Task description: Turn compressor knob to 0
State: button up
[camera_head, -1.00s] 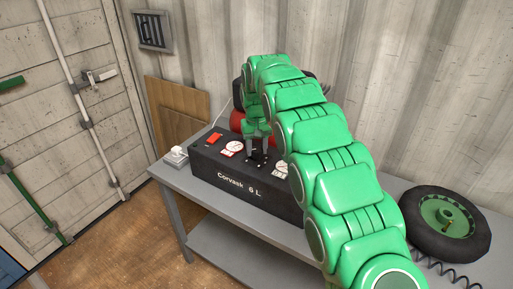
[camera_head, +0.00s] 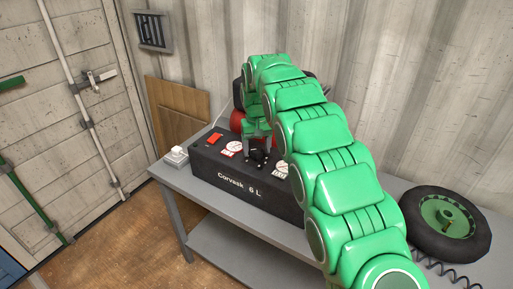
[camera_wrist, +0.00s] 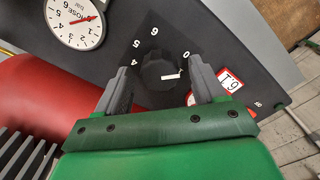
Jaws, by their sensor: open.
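The compressor (camera_head: 245,185) is a black box marked "Corvask 6 L" on a grey table. Its black round knob (camera_wrist: 160,70) shows in the wrist view, with digits around it. The 0 lies to the knob's upper right; 4, 5 and 6 lie to its left and top. A short white mark on the knob points right, a little below the 0. My gripper (camera_wrist: 163,84) is open, with one grey finger on each side of the knob's lower part; contact cannot be told. In the head view my gripper (camera_head: 258,156) is over the panel and partly covers the knob.
A white gauge (camera_wrist: 75,20) with a red needle sits beside the knob. A red tank (camera_wrist: 45,100) is behind the panel. A red switch (camera_head: 215,137) is at the panel's left. A wheel (camera_head: 445,222) lies on the table (camera_head: 185,205) at the right.

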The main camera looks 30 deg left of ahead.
aim_at(258, 149)
notch_tip(258, 149, up, 7)
jog(key=shift+r, duration=0.35)
dwell(0.7)
jog(key=shift+d+r, duration=0.1)
jog(key=shift+d, duration=0.05)
jog(key=d+r+m, duration=0.2)
jog(key=d+r, duration=0.2)
jog(key=d, duration=0.9)
jog(key=d+r+m, duration=0.2)
jog(key=d+r, duration=0.2)
jog(key=d, duration=1)
jog(key=s+d+r+m, duration=0.1)
jog(key=s+d+m, duration=0.1)
jog(key=s+d, duration=1.1)
jog(key=s+d+f+m, duration=0.1)
jog(key=s+d+f, duration=0.1)
jog(key=s+d, duration=0.3)
jog(key=s+d+f+m+g, duration=0.1)
jog(key=s+d+f, duration=0.2)
jog(key=s, duration=0.8)
jog(key=s+d+f+m, duration=0.1)
jog(key=s+d+f, duration=0.2)
jog(key=s+d, duration=0.4)
jog(key=shift+s+g, duration=0.4)
jog(key=shift+s, duration=0.6)
